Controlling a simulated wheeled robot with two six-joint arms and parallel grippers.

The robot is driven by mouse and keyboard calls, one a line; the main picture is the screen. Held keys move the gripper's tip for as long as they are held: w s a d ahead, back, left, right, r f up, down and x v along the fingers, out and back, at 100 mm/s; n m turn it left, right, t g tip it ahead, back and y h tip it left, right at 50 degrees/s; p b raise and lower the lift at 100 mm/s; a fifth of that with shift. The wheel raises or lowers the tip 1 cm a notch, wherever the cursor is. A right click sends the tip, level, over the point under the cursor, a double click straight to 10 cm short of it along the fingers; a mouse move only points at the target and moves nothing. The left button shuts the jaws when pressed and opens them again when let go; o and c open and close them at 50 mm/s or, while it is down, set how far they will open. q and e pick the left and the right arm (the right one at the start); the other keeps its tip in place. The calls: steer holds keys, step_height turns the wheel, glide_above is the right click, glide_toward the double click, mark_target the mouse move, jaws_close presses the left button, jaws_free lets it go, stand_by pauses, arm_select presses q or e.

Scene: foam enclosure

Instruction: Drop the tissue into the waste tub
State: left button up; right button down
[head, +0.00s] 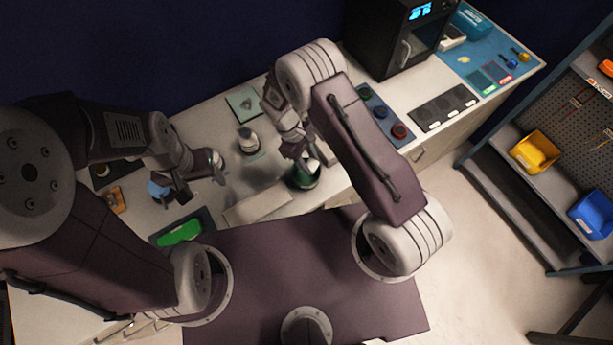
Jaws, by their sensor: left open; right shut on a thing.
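The waste tub (302,182) appears to be the dark green round tub standing on the light bench near the middle of the head view. A small white piece, apparently the tissue (313,166), shows at the tub's mouth. My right gripper (306,159) is above the tub with its fingers pointing down and is shut on the tissue. I cannot tell whether the tissue touches the tub's rim. My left gripper (201,180) is open over the left part of the bench, well to the left of the tub.
A white-and-dark jar (248,141) stands left of the tub. A green item (180,232) lies on a dark tray at the front left. A button panel (384,112) and a black machine (396,45) stand to the right. A shelf with yellow (534,151) and blue bins is at far right.

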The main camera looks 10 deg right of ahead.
step_height(320, 180, down, 3)
steer(key=shift+f+b, duration=0.1)
steer(key=shift+b, duration=0.7)
steer(key=shift+s+a+f, duration=0.1)
steer(key=shift+a+f, duration=0.05)
steer(key=shift+f, duration=0.05)
steer(key=shift+a, duration=0.1)
steer(key=c, duration=0.8)
jaws_free()
steer(key=shift+r, duration=0.1)
